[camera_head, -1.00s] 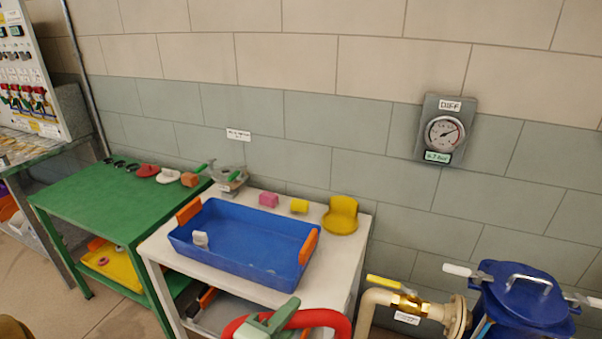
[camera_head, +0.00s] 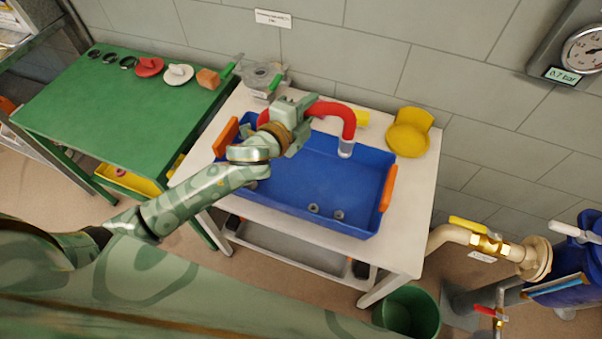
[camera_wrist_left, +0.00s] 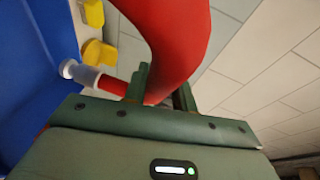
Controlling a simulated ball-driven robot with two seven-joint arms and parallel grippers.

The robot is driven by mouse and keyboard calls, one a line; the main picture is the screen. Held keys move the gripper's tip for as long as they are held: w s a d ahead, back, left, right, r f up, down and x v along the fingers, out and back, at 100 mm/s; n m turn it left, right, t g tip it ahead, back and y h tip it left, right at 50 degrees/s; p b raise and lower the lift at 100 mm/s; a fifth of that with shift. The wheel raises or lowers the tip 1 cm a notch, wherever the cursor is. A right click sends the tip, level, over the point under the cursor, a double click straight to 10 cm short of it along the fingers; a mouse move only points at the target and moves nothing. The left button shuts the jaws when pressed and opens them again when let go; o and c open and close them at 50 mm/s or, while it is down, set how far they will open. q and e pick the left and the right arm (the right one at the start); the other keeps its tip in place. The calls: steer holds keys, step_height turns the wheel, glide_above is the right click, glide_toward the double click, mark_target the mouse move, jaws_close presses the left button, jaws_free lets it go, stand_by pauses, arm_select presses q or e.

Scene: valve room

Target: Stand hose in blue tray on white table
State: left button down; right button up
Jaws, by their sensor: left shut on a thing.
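The red hose (camera_head: 332,109) is a bent, arched tube with a pale grey end fitting that points down at the back of the blue tray (camera_head: 352,222). I cannot tell whether that end touches the tray. The tray has orange handles and sits on the white table (camera_head: 429,205). My left gripper (camera_head: 297,122) is over the tray's back left part, shut on the hose. The left wrist view shows the hose (camera_wrist_left: 178,35) between the fingers (camera_wrist_left: 163,92), and the blue tray (camera_wrist_left: 30,60) at the left. My right gripper is not in view.
Small grey fittings (camera_head: 313,208) lie in the tray. A yellow seat-shaped piece (camera_head: 408,140) and a yellow block (camera_head: 362,118) stand at the table's back right. A green table (camera_head: 120,110) is at the left. A valve pipe (camera_head: 470,238) is right of the white table.

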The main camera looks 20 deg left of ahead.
arm_select(q)
step_height(320, 180, down, 10)
steer(key=w+b, duration=0.1)
steer(key=b, duration=0.4)
steer(key=shift+r, duration=0.25)
steer(key=c, duration=1.5)
jaws_free()
steer(key=shift+f, duration=0.25)
steer(key=shift+c, duration=0.2)
steer(key=o, duration=0.4)
